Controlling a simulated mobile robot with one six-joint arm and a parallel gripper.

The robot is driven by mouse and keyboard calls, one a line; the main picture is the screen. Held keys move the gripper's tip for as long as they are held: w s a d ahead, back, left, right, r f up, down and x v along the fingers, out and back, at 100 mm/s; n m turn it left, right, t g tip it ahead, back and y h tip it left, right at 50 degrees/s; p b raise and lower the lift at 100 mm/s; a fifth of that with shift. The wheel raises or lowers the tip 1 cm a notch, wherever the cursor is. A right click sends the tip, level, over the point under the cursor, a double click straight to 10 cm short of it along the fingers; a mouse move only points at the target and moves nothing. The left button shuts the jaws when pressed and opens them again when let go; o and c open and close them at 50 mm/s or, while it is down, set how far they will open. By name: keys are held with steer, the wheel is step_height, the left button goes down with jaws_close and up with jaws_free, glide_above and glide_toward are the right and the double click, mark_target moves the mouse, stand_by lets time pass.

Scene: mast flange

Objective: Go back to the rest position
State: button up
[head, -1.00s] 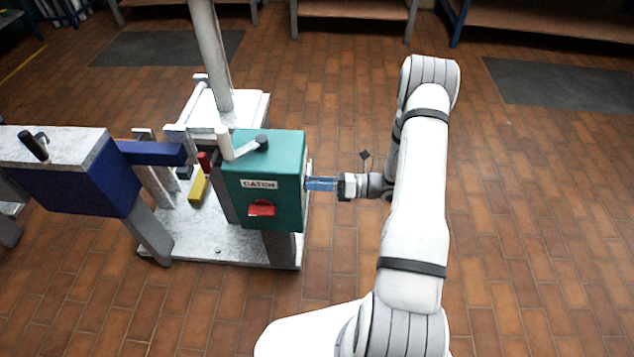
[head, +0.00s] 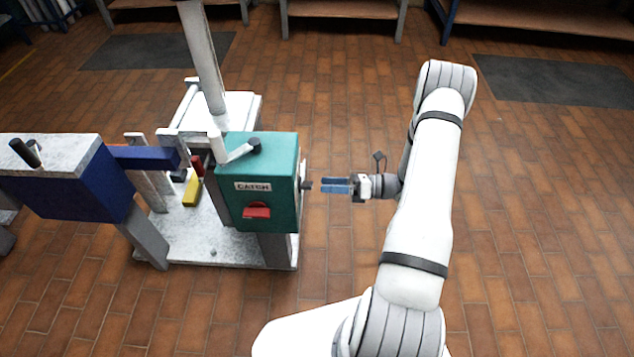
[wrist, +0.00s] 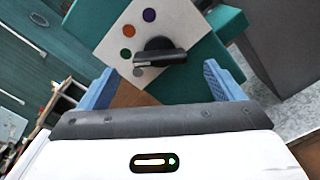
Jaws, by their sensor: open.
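My gripper (head: 336,185) has blue fingers that stand apart with nothing between them. It is just right of the teal box (head: 265,185) labelled CATCH, with a small gap between its fingertips and a dark knob (head: 307,185) on the box's right side. In the wrist view the black knob (wrist: 160,56) sits on a white plate (wrist: 185,25) with orange, purple, green and grey dots. The gripper's blue fingers (wrist: 160,85) show on either side below the knob. The box's front carries a red switch (head: 257,211), and a lever with a black tip (head: 254,145) is on top.
A white-grey base plate (head: 205,240) carries the box, a tall grey mast (head: 203,60) and a yellow piece (head: 192,190). A blue bench-like unit (head: 70,195) stands at left. Shelves line the back. The brick floor (head: 540,220) right of my arm is clear.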

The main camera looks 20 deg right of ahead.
steer(key=shift+v, duration=1.05)
steer(key=shift+r, duration=0.1)
